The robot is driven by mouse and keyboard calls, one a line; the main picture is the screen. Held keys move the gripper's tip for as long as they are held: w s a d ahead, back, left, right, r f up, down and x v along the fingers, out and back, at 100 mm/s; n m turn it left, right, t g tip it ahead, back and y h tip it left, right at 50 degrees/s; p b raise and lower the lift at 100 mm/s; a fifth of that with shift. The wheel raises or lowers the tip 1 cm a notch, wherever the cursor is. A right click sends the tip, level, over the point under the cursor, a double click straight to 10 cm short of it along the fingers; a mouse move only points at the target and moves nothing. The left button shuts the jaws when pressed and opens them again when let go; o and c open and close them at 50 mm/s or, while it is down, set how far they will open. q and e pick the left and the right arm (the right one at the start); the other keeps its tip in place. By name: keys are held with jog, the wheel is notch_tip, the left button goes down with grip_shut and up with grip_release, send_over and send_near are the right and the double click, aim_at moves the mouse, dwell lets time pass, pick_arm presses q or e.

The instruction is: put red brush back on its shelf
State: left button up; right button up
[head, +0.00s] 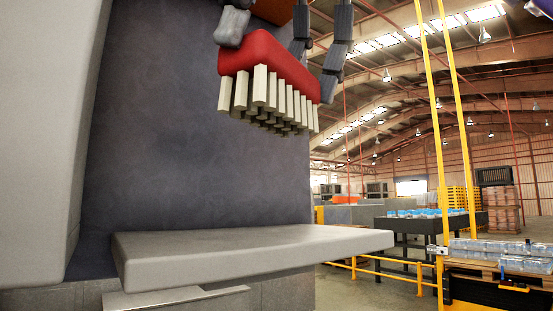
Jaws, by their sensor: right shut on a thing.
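The red brush (267,53) has a red block back and several pale bristle blocks pointing down. It is in the upper middle of the head view, held in the air. There is a clear gap between the bristles and the shelf. My left gripper is not in view.
A dark blue-grey panel (180,130) stands behind the shelf. A thick pale upright (45,130) borders the shelf at left. At right are yellow poles (430,100), a yellow rail (400,272) and pallets of bottles (500,250) farther off.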

jog(key=shift+w+d+f, duration=0.1)
jog(key=shift+w+f, duration=1.2)
jog(key=shift+f, duration=0.4)
jog(key=shift+w+a+f, duration=0.1)
jog(key=shift+w+f, duration=1.2)
jog(key=shift+f, duration=0.4)
jog(key=shift+w+d+f, duration=0.1)
jog(key=shift+w+f, duration=1.2)
jog(key=shift+f, duration=0.4)
jog(key=o, duration=0.9)
jog(key=shift+r, duration=0.1)
jog(key=v, duration=0.7)
jog(key=shift+r, duration=0.15)
